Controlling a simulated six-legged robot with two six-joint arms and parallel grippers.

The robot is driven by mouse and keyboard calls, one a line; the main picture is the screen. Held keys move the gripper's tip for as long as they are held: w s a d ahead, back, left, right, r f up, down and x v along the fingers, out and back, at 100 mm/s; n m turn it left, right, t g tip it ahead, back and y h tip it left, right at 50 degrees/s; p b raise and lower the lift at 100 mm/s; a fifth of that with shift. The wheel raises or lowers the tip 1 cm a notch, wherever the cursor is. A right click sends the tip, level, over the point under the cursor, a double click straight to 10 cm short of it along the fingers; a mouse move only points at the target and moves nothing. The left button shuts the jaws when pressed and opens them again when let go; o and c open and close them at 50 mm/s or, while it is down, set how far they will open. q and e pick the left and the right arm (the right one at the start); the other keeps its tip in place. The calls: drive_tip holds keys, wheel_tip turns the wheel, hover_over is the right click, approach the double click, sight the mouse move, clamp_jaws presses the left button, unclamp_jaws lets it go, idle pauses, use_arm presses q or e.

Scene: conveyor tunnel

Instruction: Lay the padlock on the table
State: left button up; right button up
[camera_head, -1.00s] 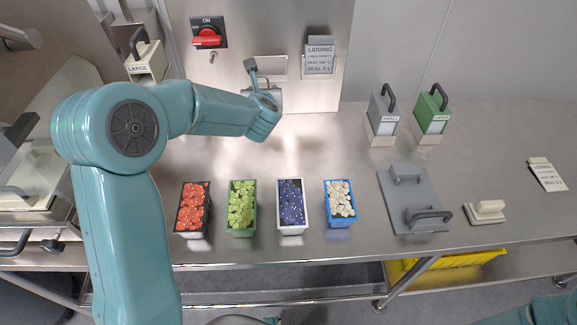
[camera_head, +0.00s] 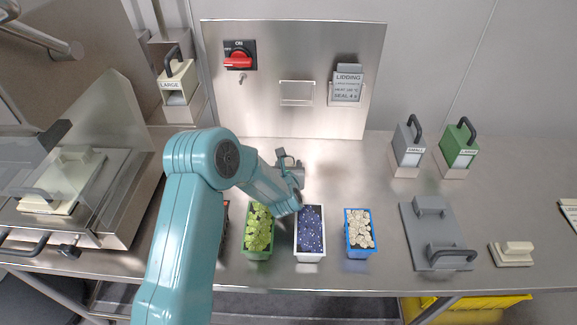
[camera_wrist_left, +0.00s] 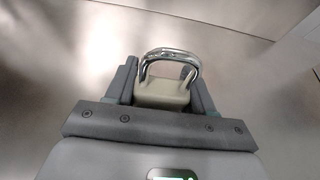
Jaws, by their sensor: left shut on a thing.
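The padlock, with a pale tan body (camera_wrist_left: 163,95) and a shiny metal shackle, shows in the left wrist view. My left gripper (camera_wrist_left: 164,88) is shut on its body, one finger on each side. In the head view my left gripper (camera_head: 289,163) is low over the steel table (camera_head: 350,185), behind the green and dark blue bins; the padlock is not clear to see there. In the wrist view bare steel lies around the padlock; I cannot tell whether it touches. My right gripper is not in view.
A green-filled bin (camera_head: 258,232), a dark blue-filled bin (camera_head: 310,232) and a white-filled bin (camera_head: 360,233) stand at the table's front. Behind is a steel panel (camera_head: 290,105) with a red switch (camera_head: 237,61). Bare table lies right of my gripper.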

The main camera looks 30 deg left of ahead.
use_arm(q)
drive_tip(key=shift+s+r, duration=0.1)
drive_tip(key=o, duration=1.2)
drive_tip(key=shift+f, duration=0.2)
drive_tip(key=shift+r, duration=0.1)
drive_tip(key=shift+r, duration=0.15)
drive_tip(key=b+v, duration=0.1)
drive_tip(key=v, duration=1.1)
